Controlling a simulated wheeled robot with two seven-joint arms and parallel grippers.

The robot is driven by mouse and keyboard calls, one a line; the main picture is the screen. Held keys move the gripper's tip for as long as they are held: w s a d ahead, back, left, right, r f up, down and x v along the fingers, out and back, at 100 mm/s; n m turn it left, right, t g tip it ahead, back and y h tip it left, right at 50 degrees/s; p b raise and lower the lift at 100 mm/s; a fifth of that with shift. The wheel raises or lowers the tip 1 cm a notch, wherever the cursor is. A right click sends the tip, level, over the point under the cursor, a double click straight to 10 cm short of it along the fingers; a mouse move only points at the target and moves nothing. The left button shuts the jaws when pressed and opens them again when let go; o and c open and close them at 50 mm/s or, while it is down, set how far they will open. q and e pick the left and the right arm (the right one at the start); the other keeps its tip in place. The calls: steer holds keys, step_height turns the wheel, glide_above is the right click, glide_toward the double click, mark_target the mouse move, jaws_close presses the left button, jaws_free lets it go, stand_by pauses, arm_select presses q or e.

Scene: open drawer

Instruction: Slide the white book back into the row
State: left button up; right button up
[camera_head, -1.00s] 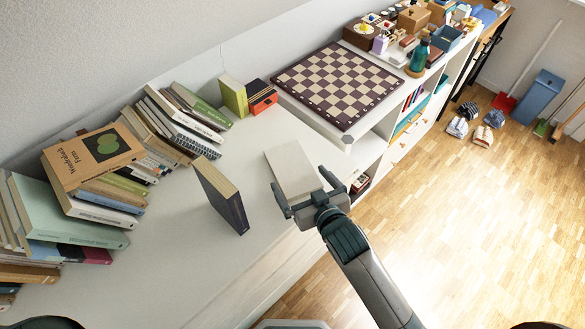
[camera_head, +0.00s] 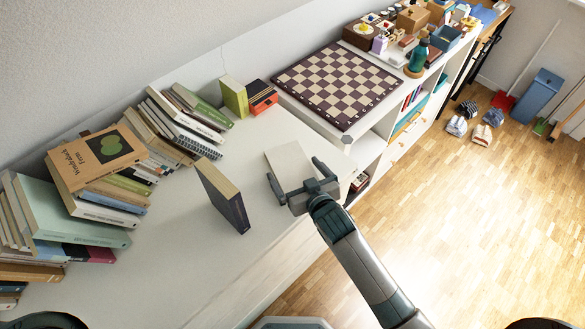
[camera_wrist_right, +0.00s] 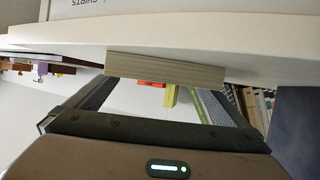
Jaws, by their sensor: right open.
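The white book (camera_head: 288,162) lies flat on the white shelf top, its near end facing my right gripper. My right gripper (camera_head: 295,171) is open, with its fingers spread to either side of the book's near end. I cannot tell whether they touch it. In the right wrist view the book's edge (camera_wrist_right: 165,70) shows as a pale ridged slab beyond the opening between the fingers. The row of books (camera_head: 185,125) leans along the wall at the left. My left gripper is not in view.
A dark book (camera_head: 225,197) stands upright alone, left of the white book. A yellow-green book (camera_head: 233,97) and an orange one (camera_head: 263,101) stand near the wall. A chessboard (camera_head: 336,85) lies at the back right. The shelf's front edge drops to the floor.

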mark_target(295, 174)
steer(key=c, duration=1.2)
steer(key=shift+r, duration=0.1)
steer(key=shift+r, duration=0.35)
step_height(295, 174, up, 3)
steer(key=shift+r+b, duration=0.1)
steer(key=shift+b, duration=0.4)
steer(key=s+d+r, duration=0.1)
steer(key=d+r, duration=0.1)
steer(key=d, duration=0.1)
steer(key=s+d+r+b, duration=0.1)
steer(key=s+d+r, duration=0.1)
steer(key=d, duration=0.2)
steer(key=s+d+r, duration=0.1)
steer(key=d+r, duration=0.2)
steer(key=shift+s+d+b, duration=0.35)
steer(key=shift+s+b, duration=0.05)
